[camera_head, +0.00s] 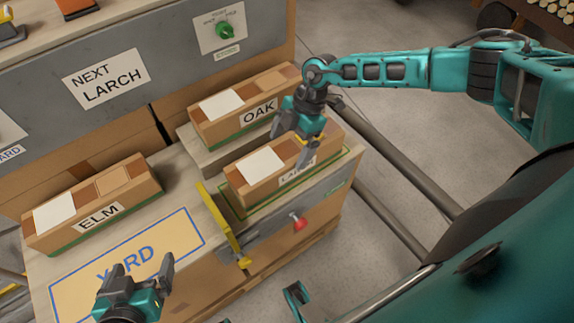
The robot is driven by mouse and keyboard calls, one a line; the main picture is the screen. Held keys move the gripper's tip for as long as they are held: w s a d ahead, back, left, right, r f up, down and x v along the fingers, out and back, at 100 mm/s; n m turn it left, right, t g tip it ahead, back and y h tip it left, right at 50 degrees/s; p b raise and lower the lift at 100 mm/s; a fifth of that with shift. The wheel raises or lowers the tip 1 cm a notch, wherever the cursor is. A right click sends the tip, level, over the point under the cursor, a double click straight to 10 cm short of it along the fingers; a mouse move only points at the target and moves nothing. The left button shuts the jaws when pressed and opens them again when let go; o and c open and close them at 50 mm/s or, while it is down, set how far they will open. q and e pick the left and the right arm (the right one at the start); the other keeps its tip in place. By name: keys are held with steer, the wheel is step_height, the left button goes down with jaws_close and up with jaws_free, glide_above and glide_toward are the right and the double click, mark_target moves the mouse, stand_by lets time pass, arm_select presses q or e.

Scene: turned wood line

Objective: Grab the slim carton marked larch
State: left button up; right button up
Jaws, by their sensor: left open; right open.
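The slim larch carton (255,183) lies at the front right of the bench, inside a green outlined area. Its label is partly hidden by my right gripper (302,158), which is open, pointing down at the carton's right part. I cannot tell whether the fingers touch it. The oak carton (222,122) lies just behind it, and the elm carton (78,220) lies at the left. My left gripper (150,273) is open and empty, over the front of the yard area (190,240), clear of the cartons.
A yellow bar (220,222) stands between the yard area and the larch carton. A red knob (299,224) sticks out of the bench front. A grey panel behind has a sign (104,79) reading "NEXT LARCH" and a green knob (224,30). Rails (400,165) run along the right floor.

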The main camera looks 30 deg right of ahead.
steer(key=shift+a+f, duration=0.15)
steer(key=shift+f, duration=0.15)
arm_select(q)
steer(key=shift+w+d+r, duration=0.2)
steer(key=shift+w, duration=0.1)
arm_select(e)
steer(key=shift+c, duration=0.4)
steer(key=shift+r, duration=0.1)
steer(key=c, duration=1.4)
arm_select(q)
steer(key=shift+a+f, duration=0.15)
steer(key=shift+s, duration=0.1)
arm_select(e)
steer(key=shift+r, duration=0.1)
